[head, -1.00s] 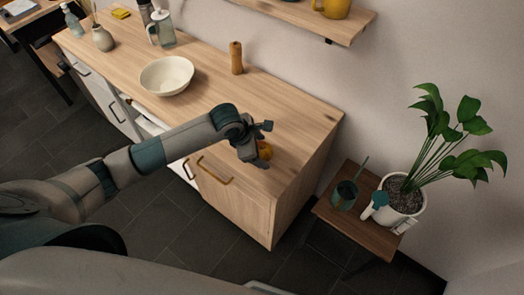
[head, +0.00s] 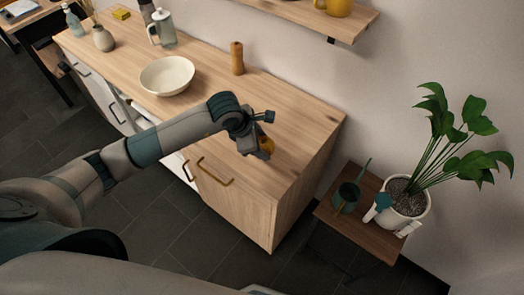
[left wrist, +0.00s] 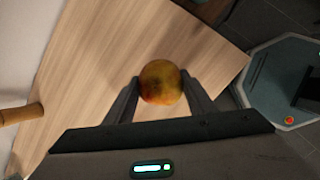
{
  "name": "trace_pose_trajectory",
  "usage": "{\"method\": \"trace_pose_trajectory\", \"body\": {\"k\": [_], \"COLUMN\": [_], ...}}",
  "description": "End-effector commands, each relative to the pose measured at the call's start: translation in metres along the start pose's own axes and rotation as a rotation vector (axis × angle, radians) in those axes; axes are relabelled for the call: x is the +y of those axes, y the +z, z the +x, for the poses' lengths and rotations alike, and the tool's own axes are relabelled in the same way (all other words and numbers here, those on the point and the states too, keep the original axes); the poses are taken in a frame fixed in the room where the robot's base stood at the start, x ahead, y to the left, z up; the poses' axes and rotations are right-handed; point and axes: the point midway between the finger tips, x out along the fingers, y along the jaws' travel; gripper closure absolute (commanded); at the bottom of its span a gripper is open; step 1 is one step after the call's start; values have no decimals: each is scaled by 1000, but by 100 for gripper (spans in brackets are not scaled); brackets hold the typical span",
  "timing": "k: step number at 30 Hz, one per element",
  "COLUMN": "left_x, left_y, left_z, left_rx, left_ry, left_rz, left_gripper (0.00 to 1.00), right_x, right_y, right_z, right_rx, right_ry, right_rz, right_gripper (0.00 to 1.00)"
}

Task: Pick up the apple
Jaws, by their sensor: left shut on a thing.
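The apple (left wrist: 161,83), yellow with reddish patches, sits between the two fingers of my left gripper (left wrist: 160,92) in the left wrist view. The fingers are shut on it from both sides. In the head view the apple (head: 267,145) shows as a small orange patch, partly hidden by my left gripper (head: 260,153). It is over the right end of the wooden counter (head: 290,125). I cannot tell from the frames how far it is above the counter top. My right gripper is not in view.
A cream bowl (head: 167,76) and a wooden mill (head: 237,58) stand on the counter, with a glass jug (head: 165,30) further back. A small side table (head: 345,226) with a watering can (head: 346,197) and a potted plant (head: 405,205) stands to the right. The counter around the gripper is clear.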

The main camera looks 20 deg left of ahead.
Motion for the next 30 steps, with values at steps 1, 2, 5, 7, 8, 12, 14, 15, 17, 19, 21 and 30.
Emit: {"method": "trace_pose_trajectory", "body": {"k": [1, 2, 5, 7, 8, 12, 14, 15, 17, 19, 21, 30], "left_x": [3, -2, -16, -25, -29, -47, -54, -58, -64, -69, -72, -77], "left_y": [3, 8, 24, 35, 40, 62, 71, 76, 82, 88, 93, 98], "left_z": [-5, -7, -16, -22, -26, -39, -45, -48, -52, -56, -60, -65], "left_rx": [-4, -6, -8, -7, -9, -8, -7, -7, -6, -5, -4, -1], "left_ry": [6, 1, 2, 2, 2, 2, 2, 1, 2, 1, 1, 1], "left_rz": [3, 5, 5, 5, 6, 5, 4, 5, 5, 3, 2, 0], "left_gripper": [76, 76, 76, 76, 76, 76, 76, 76, 76, 76, 76, 76], "right_x": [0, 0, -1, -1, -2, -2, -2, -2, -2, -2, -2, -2], "right_y": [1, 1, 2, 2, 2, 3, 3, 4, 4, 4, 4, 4], "right_z": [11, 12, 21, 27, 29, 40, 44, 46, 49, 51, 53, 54], "right_rx": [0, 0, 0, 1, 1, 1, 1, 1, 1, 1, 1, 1], "right_ry": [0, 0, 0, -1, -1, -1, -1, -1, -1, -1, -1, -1], "right_rz": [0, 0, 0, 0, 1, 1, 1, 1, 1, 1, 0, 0], "right_gripper": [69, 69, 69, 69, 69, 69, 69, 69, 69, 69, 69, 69]}}
